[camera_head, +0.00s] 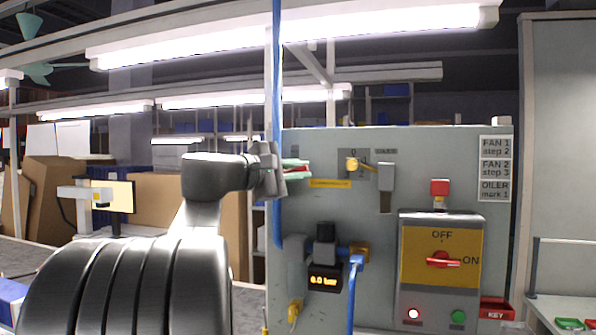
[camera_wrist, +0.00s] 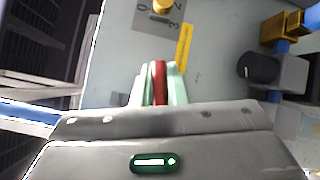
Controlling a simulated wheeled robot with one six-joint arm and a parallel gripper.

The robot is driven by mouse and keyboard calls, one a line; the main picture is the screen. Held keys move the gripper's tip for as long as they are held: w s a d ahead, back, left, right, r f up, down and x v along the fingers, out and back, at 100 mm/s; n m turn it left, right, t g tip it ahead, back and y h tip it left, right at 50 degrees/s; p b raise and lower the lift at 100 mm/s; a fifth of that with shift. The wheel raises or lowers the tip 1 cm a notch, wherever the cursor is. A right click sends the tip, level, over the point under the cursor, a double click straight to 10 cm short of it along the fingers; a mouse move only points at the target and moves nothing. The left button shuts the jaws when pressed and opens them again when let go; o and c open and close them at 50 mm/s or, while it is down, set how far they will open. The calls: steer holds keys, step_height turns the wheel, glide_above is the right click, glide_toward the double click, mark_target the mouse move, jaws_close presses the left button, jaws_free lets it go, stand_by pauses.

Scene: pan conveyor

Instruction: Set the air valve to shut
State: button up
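My gripper (camera_head: 297,168) is at the left edge of the grey panel, in front of the blue air pipe (camera_head: 277,80). A narrow red bar (camera_wrist: 158,85) lies between its pale green fingers, which appear close against it on both sides. The bar looks like a valve lever and points across the pipe, but its joint with the pipe is hidden behind my gripper. In the wrist view the blue pipe (camera_wrist: 30,113) runs in behind my gripper's body. Lower on the panel, a pressure display (camera_head: 325,279) reads 6.0 bar, below a black regulator (camera_head: 325,234).
Right of my gripper are a yellow knob (camera_head: 352,164) with a numbered dial and a grey lever switch (camera_head: 386,180). A yellow OFF/ON switch box (camera_head: 441,255) has its red handle toward ON. A red KEY tray (camera_head: 497,309) sits at the lower right.

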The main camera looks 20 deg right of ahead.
jaws_close()
steer(key=shift+d+f+m+y, duration=0.1)
steer(key=shift+f+m+y, duration=0.9)
steer(key=shift+m, duration=0.3)
steer(key=o, duration=0.6)
jaws_free()
steer(key=shift+s, duration=0.1)
steer(key=b+v, duration=0.2)
steer(key=v, duration=1.1)
steer(key=shift+s+a+r, duration=0.1)
steer(key=shift+a, duration=0.3)
steer(key=shift+d, duration=0.15)
